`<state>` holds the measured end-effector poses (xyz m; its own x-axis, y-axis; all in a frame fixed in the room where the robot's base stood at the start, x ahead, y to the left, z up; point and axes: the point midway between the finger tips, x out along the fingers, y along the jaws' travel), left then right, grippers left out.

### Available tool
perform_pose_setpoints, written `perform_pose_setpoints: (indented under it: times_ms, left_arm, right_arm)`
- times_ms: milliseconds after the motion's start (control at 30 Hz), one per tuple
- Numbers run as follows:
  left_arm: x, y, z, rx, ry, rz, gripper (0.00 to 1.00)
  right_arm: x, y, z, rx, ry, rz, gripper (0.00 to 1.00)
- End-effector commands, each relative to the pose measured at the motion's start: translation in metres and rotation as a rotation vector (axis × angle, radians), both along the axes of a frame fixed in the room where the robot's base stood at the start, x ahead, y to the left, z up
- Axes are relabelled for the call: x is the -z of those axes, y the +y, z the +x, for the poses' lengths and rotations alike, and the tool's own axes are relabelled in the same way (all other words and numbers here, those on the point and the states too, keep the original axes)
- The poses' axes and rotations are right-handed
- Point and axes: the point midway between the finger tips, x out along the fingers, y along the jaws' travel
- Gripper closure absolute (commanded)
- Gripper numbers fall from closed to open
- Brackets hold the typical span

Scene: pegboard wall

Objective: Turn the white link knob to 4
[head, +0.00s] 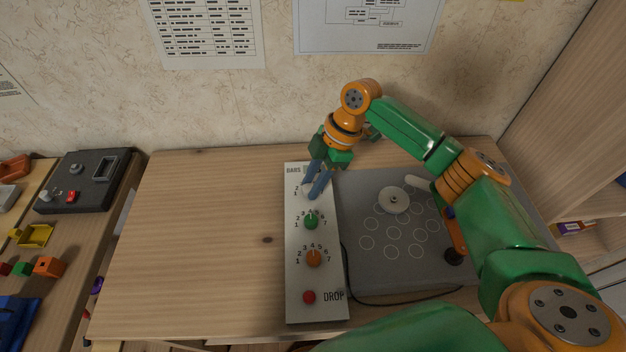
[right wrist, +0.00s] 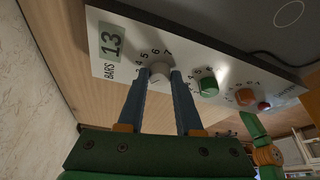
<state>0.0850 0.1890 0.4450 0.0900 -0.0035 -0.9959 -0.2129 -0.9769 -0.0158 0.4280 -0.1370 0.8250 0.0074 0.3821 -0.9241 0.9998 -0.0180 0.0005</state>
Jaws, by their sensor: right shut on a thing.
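The white knob (right wrist: 158,76) is the topmost knob on a pale control panel (head: 299,278). My right gripper (head: 316,192) reaches down to it from above. In the right wrist view the two blue fingers stand one on each side of the white knob and are shut on it. Printed numbers arc around the knob, up to 7. The fingers hide much of the knob in the head view, and I cannot tell which number it points to. A display (right wrist: 110,42) labelled BARS reads 13. My left gripper is not in view.
Below on the panel are a green knob (head: 311,222), an orange knob (head: 313,258) and a red button (head: 309,297). A grey plate (head: 385,262) with printed circles and a pale disc (head: 394,200) lies to the right. The wooden board (head: 205,235) left of the panel is clear.

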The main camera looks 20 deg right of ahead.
Motion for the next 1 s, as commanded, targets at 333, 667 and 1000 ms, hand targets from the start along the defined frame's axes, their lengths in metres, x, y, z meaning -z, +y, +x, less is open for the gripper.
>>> perform_pose_setpoints:
  times_ms: [333, 667, 1000]
  left_arm:
    - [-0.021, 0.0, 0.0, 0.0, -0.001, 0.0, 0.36]
    - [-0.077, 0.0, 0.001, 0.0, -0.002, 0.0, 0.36]
    - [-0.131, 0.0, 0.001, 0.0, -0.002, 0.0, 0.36]
  right_arm:
    - [-0.005, 0.001, -0.002, 0.072, 0.004, 0.001, 1.0]
    - [-0.01, 0.002, -0.005, 0.339, 0.006, 0.0, 1.0]
    - [-0.008, 0.003, -0.007, 0.658, 0.005, 0.0, 1.0]
